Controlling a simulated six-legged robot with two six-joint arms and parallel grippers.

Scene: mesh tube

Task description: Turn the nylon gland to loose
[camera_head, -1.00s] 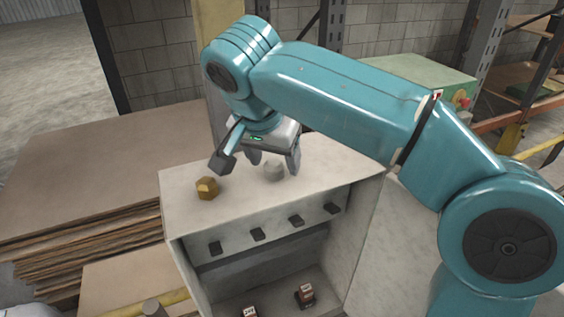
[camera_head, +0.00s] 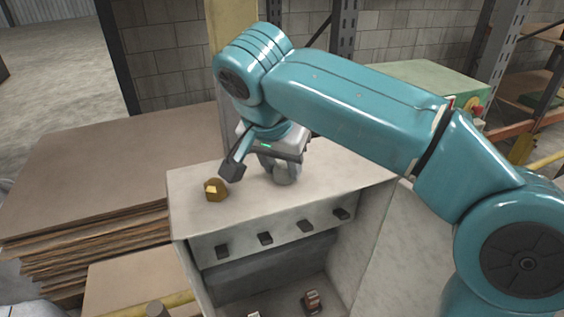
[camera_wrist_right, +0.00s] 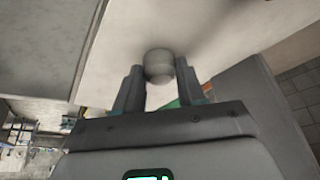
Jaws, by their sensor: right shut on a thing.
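The nylon gland (camera_wrist_right: 159,65) is a pale grey rounded knob on the top of the grey cabinet (camera_head: 330,170). It shows between the fingers in the right wrist view, and in the head view the gripper hides most or all of it. My right gripper (camera_head: 281,174) points down at the cabinet top and is shut on the gland; its two dark fingers (camera_wrist_right: 159,82) sit on either side of it in the right wrist view. A brass gland (camera_head: 216,190) stands to its left on the same top. My left gripper is not in view.
The cabinet's open front shows a row of dark fittings (camera_head: 265,239) and a small brown block (camera_head: 312,301) inside. Stacked brown boards (camera_head: 80,200) lie to the left. A green machine box (camera_head: 425,88) stands behind my right arm.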

